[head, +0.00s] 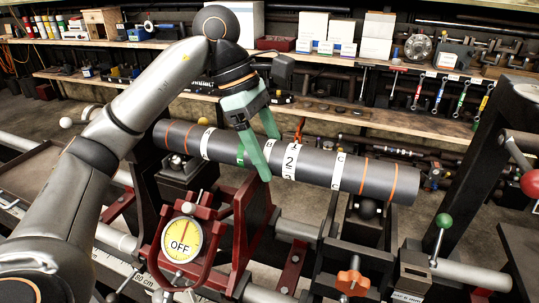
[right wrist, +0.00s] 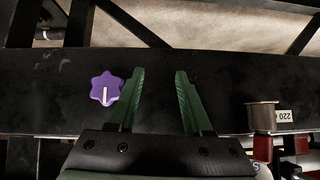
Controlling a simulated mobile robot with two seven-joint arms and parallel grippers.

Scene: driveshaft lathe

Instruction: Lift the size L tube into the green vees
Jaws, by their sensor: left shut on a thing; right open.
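The dark grey tube (head: 322,165) lies across the picture in the head view, sloping a little down to the right. It has orange rings, white labelled bands and a small green mark. My left gripper (head: 264,155), with green fingers, is shut on the tube near its middle, from above. The tube passes over a dark red stand (head: 256,212) and black supports. I cannot tell whether it touches them, and no green vees can be made out clearly. My right gripper (right wrist: 158,102) is open and empty in the right wrist view, above a black beam (right wrist: 220,85).
A purple star knob (right wrist: 106,88) is just left of the right fingers, and a metal post (right wrist: 262,116) is to their right. A yellow dial reading OFF (head: 181,240), an orange knob (head: 352,282) and a green-balled lever (head: 443,221) stand in front. Shelves (head: 300,62) line the back.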

